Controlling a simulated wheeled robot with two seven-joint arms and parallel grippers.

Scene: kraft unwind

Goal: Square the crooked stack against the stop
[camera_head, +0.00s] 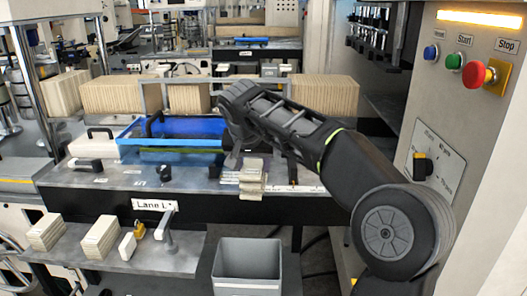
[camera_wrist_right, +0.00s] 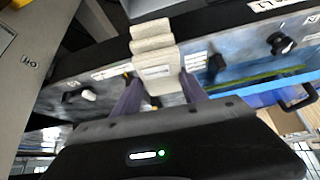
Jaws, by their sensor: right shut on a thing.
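The crooked stack (camera_head: 251,182) is a small pale beige pile on the metal bench near its front edge. Its layers are offset from one another, which also shows in the right wrist view (camera_wrist_right: 153,48). My right gripper (camera_head: 246,163) reaches down over it from the right. In the right wrist view its two dark fingers (camera_wrist_right: 158,96) stand on either side of the stack, shut on it. The fingertips are partly hidden in the head view. I cannot clearly make out the stop. My left gripper is in neither view.
A blue tray (camera_head: 170,142) with a clear cover sits left of the stack. A grey bin (camera_head: 247,262) stands below the front edge. Beige packs (camera_head: 102,236) rest on the lower shelf at left. A control panel with a red stop button (camera_head: 474,74) rises at right.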

